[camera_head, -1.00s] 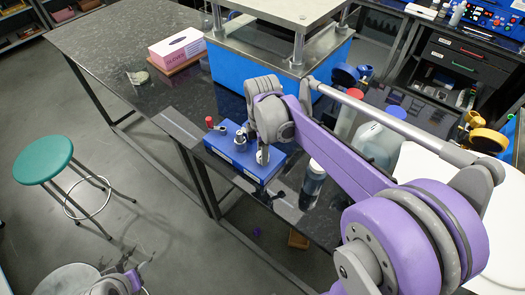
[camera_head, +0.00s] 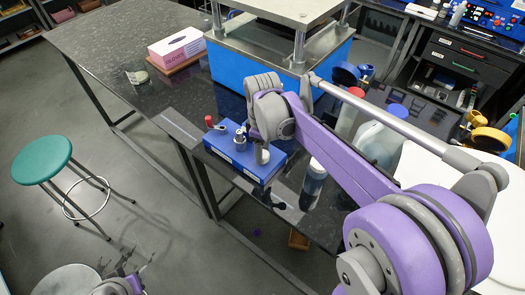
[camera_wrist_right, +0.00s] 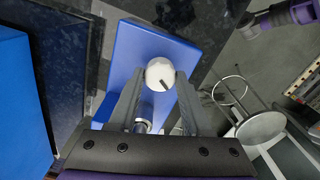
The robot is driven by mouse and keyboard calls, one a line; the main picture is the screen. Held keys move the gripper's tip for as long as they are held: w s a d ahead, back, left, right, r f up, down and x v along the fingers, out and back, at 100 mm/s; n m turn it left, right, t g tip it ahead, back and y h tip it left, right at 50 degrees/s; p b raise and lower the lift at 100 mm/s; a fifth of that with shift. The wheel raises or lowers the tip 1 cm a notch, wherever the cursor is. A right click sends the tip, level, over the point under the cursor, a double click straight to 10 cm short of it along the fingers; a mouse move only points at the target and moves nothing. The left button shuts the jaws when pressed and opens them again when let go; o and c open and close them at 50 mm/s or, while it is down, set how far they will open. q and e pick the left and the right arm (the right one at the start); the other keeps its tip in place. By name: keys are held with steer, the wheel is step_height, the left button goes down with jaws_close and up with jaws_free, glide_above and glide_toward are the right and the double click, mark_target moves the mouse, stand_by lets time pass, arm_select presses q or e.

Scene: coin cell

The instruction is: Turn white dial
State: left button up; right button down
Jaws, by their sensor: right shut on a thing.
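The white dial (camera_wrist_right: 160,70) is a round knob with a short black mark, on top of a blue box (camera_wrist_right: 190,62). In the wrist view the two fingers of my right gripper (camera_wrist_right: 160,84) stand on either side of the dial and are closed on it. In the head view the blue box (camera_head: 226,151) sits on the dark bench, and my right gripper (camera_head: 262,151) points down at its right end, largely covering the dial. A purple and grey part of my left arm shows at the bottom left; its jaw state is unclear.
A dark bottle (camera_head: 314,178) stands close to the right. A blue-based press (camera_head: 230,80) is behind. A green stool (camera_head: 42,160) stands on the floor at left.

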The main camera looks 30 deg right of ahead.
steer(key=m, duration=0.3)
steer(key=shift+m, duration=0.4)
steer(key=m, duration=0.3)
steer(key=shift+m+b, duration=0.3)
steer(key=m, duration=0.3)
steer(key=shift+m, duration=0.4)
steer(key=m, duration=0.3)
steer(key=shift+d+m, duration=0.1)
steer(key=shift+m, duration=0.2)
steer(key=m, duration=0.3)
steer(key=shift+m, duration=0.3)
steer(key=m, duration=0.3)
steer(key=shift+m+b, duration=0.3)
steer(key=shift+b, duration=0.05)
steer(key=m, duration=0.6)
steer(key=shift+m, duration=0.4)
